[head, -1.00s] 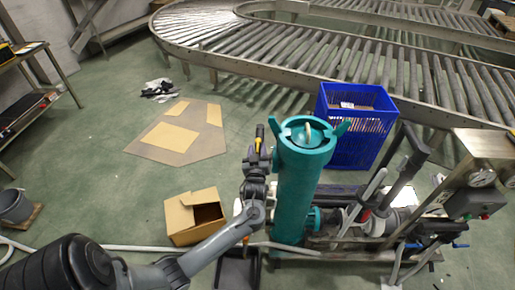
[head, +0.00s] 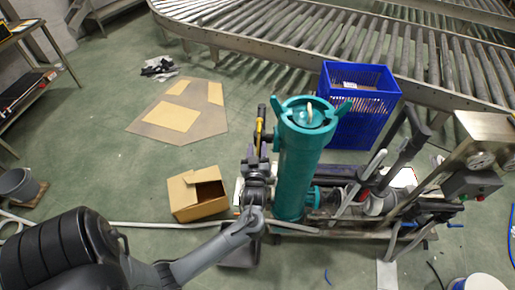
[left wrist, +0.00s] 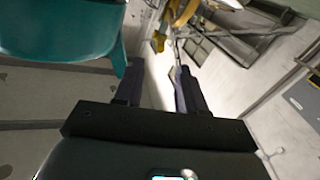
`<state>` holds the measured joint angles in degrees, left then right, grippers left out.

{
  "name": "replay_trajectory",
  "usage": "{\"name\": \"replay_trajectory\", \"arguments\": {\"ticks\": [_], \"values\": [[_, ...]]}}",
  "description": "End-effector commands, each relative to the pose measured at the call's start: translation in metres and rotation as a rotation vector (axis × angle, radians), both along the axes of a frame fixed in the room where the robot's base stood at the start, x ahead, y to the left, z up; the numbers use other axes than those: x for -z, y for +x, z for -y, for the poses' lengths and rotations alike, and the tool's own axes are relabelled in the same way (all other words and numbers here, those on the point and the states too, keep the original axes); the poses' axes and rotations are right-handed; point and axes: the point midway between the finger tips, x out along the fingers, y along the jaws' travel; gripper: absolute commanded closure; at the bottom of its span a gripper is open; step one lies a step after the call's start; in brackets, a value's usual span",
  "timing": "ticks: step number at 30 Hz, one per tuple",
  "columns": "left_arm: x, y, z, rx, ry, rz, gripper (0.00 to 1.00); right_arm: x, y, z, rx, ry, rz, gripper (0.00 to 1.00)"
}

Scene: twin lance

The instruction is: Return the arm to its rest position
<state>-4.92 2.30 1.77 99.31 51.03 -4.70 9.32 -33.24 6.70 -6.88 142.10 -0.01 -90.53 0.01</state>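My left arm comes in from the lower left of the head view. My left gripper (head: 261,118) points away from me, close to the left side of the upright teal cylinder (head: 298,175). In the left wrist view its two dark fingers (left wrist: 157,82) stand apart with nothing visible between them. The teal cylinder (left wrist: 65,30) fills the upper left there, close to the left finger. A yellow part (head: 260,128) shows at the gripper in the head view; I cannot tell whether it touches the fingers. My right gripper is not in view.
A blue crate (head: 355,112) stands behind the cylinder. A metal frame with pipes and gauges (head: 480,150) is on the right. An open cardboard box (head: 197,195) sits on the floor left of my forearm. A roller conveyor (head: 330,40) crosses the back.

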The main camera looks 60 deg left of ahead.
Motion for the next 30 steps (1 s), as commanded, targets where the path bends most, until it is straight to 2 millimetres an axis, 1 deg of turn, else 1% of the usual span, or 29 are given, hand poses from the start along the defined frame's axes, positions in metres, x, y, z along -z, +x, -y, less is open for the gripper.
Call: {"name": "replay_trajectory", "arguments": {"ticks": [5,8,11,13,14,16,17,20,21,23,24,26,27,30], "values": [[0.001,0.0,0.0,0.0,0.0,-0.001,0.6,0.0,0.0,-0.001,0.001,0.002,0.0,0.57],[0.007,-0.005,0.0,0.0,0.0,-0.017,0.6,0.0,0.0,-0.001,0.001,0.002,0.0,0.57],[0.024,-0.019,-0.001,0.002,0.003,-0.055,0.6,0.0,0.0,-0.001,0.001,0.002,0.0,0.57],[0.036,-0.033,0.001,0.011,0.008,-0.087,0.6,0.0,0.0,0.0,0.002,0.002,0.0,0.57],[0.038,-0.039,0.004,0.019,0.01,-0.096,0.6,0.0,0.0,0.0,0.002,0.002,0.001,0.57],[0.041,-0.048,0.015,0.071,0.008,-0.114,0.6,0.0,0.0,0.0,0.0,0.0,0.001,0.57],[0.043,-0.052,0.023,0.107,-0.007,-0.13,0.6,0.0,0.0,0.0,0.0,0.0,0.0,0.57],[0.054,-0.058,0.065,0.273,-0.104,-0.237,0.6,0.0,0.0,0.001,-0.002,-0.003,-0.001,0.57],[0.058,-0.061,0.084,0.339,-0.144,-0.29,0.6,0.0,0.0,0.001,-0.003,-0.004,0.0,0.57],[0.063,-0.068,0.114,0.442,-0.2,-0.378,0.6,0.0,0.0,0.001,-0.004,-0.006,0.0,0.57],[0.064,-0.074,0.134,0.511,-0.232,-0.443,0.6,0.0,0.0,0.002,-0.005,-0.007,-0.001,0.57],[0.066,-0.086,0.165,0.615,-0.273,-0.548,0.6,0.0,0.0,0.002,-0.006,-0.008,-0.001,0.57],[0.064,-0.096,0.185,0.683,-0.294,-0.621,0.6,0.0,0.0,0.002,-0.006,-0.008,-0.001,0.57],[0.059,-0.123,0.225,0.828,-0.314,-0.801,0.6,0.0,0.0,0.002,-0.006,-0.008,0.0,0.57]]}}
